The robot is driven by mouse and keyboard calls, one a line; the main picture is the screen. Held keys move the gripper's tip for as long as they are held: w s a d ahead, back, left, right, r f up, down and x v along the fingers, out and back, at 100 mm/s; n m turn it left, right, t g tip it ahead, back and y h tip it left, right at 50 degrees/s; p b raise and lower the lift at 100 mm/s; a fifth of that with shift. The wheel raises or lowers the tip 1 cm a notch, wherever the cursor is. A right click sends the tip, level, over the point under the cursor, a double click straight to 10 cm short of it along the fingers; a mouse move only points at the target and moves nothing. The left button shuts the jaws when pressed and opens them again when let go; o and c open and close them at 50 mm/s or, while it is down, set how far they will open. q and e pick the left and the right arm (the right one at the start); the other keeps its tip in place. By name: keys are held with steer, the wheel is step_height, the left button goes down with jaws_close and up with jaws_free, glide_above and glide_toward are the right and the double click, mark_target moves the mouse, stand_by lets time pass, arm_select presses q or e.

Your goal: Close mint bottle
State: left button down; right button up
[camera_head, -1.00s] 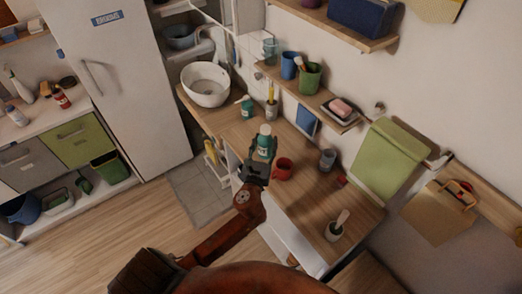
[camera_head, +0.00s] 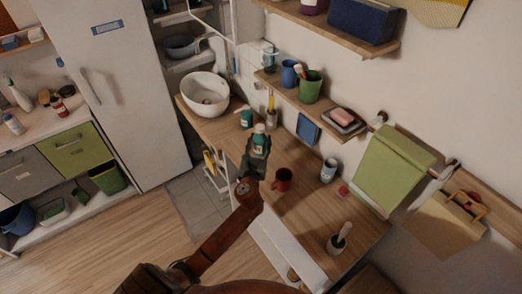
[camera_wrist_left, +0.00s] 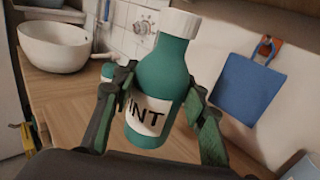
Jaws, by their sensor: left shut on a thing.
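The mint bottle (camera_head: 260,143) is green with a white cap (camera_head: 259,128) on its top. I cannot tell how tightly the cap sits. My left gripper (camera_head: 257,152) is shut on the bottle's body, one finger on each side in the wrist view (camera_wrist_left: 163,105). My right gripper is not in view.
Another green bottle (camera_head: 246,117) stands behind, near the white basin (camera_head: 205,93). Bare counter lies between mug and pot.

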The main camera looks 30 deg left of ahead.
arm_select(q)
steer(key=w+a+f+b, duration=0.2)
steer(key=w+f, duration=0.1)
steer(key=f, duration=0.1)
steer(key=shift+f, duration=0.4)
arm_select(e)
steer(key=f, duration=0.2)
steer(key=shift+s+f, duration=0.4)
arm_select(q)
steer(key=shift+w, duration=0.1)
steer(key=f+b, duration=0.2)
steer(key=f, duration=0.1)
steer(key=f+b, duration=0.1)
steer(key=shift+w+a+f, duration=0.2)
steer(key=shift+w, duration=0.2)
steer(key=shift+r, duration=0.2)
steer(key=shift+f, duration=0.15)
steer(key=c, duration=1.2)
jaws_free()
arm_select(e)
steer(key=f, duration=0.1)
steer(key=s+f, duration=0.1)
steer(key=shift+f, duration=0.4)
arm_select(q)
steer(key=shift+o, duration=0.2)
